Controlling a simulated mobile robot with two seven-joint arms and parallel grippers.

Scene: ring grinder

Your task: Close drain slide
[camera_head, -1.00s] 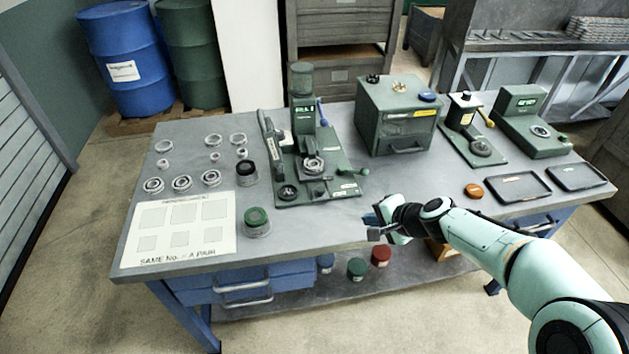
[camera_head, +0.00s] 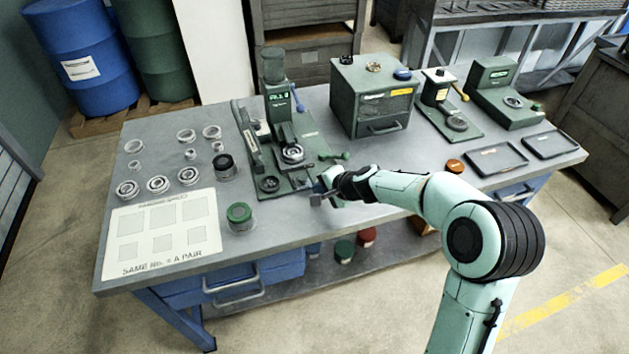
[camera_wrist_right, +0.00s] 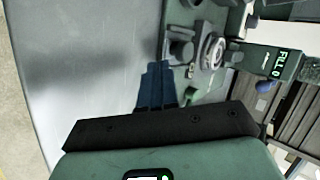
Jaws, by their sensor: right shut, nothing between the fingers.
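The green ring grinder (camera_head: 276,104) stands on the grey bench, with a bearing ring (camera_head: 292,154) at its centre. Small grey fittings (camera_head: 303,180) sit at the front of its base; I cannot tell surely which is the drain slide. My right gripper (camera_head: 318,196) is at the front edge of that base, shut and empty. In the right wrist view its blue fingers (camera_wrist_right: 157,84) are together, with their tips just short of a grey block (camera_wrist_right: 181,48). Contact cannot be made out. The ring (camera_wrist_right: 213,52) lies beyond. My left gripper is not in view.
A green-knobbed handle (camera_head: 336,157) sticks out at the grinder's right. A green cabinet (camera_head: 370,100) stands behind. A green-lidded jar (camera_head: 239,214) and a white pairing sheet (camera_head: 160,236) lie to the left.

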